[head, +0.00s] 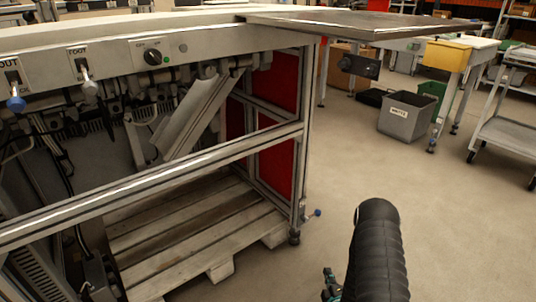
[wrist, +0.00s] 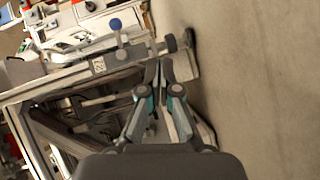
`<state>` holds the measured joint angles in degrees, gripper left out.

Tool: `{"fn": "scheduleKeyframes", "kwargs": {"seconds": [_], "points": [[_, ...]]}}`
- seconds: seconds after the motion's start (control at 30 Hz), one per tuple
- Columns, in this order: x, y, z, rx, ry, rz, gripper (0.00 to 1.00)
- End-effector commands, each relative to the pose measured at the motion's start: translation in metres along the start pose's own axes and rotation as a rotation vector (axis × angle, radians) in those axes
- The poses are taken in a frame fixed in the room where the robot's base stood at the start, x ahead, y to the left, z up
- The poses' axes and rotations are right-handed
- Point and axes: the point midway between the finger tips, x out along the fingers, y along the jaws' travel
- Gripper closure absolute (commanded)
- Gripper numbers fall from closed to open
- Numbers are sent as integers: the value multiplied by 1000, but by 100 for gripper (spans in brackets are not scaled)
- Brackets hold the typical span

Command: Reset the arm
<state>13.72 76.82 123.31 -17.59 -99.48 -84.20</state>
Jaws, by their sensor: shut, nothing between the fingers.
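My gripper (wrist: 160,75) shows in the wrist view with its two fingers together at the tips and nothing between them. It points along the side of the machine bench, over the floor. In the head view only a black ribbed part of my arm shows at the lower right, with a bit of the teal gripper (head: 331,287) at the bottom. The fingertips are hidden there. The machine bench (head: 200,45) stands at the left, with levers and a knob on its front panel.
A wooden pallet (head: 190,240) lies under the bench frame. A thin dark plate (head: 360,22) juts from the bench top. A grey bin (head: 405,118), a yellow box (head: 447,55) and a cart (head: 507,130) stand at the back right. The floor (head: 460,220) at the right is clear.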

Motion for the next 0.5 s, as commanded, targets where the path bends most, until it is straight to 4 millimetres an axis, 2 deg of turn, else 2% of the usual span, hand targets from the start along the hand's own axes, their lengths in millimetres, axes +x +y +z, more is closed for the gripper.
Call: {"fn": "scheduleKeyframes", "kwargs": {"seconds": [0.27, 0.5], "points": [[25, 58, -5, 65, -17, -62, 100], [42, 134, -18, 171, -59, -154, 100]]}}
